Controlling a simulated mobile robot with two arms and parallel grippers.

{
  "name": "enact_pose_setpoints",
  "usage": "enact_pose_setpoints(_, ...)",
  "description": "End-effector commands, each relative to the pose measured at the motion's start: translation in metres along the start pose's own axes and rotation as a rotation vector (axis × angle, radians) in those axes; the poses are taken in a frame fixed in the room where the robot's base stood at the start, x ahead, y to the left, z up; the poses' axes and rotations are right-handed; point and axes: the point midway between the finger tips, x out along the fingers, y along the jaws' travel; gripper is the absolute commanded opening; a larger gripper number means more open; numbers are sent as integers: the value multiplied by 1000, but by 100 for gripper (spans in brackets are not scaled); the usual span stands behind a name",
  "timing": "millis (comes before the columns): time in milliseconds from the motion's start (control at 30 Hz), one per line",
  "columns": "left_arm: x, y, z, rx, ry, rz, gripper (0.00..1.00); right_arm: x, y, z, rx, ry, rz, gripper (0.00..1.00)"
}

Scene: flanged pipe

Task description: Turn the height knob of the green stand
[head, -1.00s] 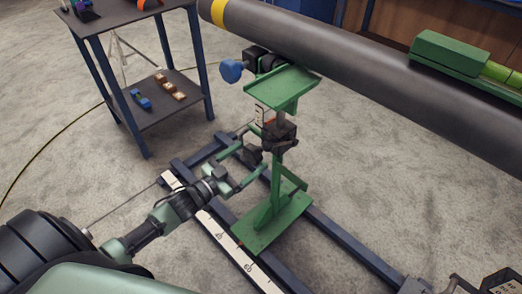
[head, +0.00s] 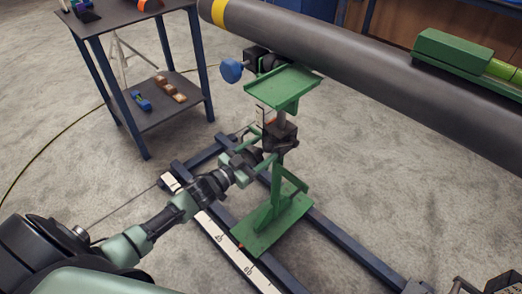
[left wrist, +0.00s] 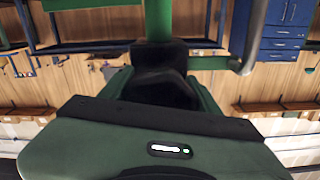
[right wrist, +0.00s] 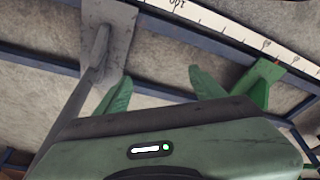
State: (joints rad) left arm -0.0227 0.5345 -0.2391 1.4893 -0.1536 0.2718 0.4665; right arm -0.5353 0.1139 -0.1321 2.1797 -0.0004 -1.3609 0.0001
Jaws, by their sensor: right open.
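In the left wrist view, the dark knob (left wrist: 160,84) lies between the fingers. My left gripper (head: 263,150) is open, with one finger on each side of the knob; contact is unclear. My right gripper (right wrist: 160,88) is open and empty near the rails. The stand's green base (right wrist: 262,84) shows beyond it.
A blue knob (head: 231,71) sticks out beside the stand's top. The rails (head: 345,240) carry a white scale (head: 222,235). A grey stand base (right wrist: 108,40) lies near my right gripper. A shelf table (head: 165,100) stands at the back left.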

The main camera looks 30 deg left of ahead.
Motion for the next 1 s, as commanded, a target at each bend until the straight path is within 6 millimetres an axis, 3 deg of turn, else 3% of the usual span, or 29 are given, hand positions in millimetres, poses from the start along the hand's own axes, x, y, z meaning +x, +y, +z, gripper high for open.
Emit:
enact_pose_setpoints(367, 0, 0, -1, 98, 0, -1, 22, 5, 0, 0, 0, 2, 0, 69)
enact_pose_setpoints(1000, 0, -2, 0, 567, -1, -1, 22, 33, -4, 9, -4, -15, -8, 69)
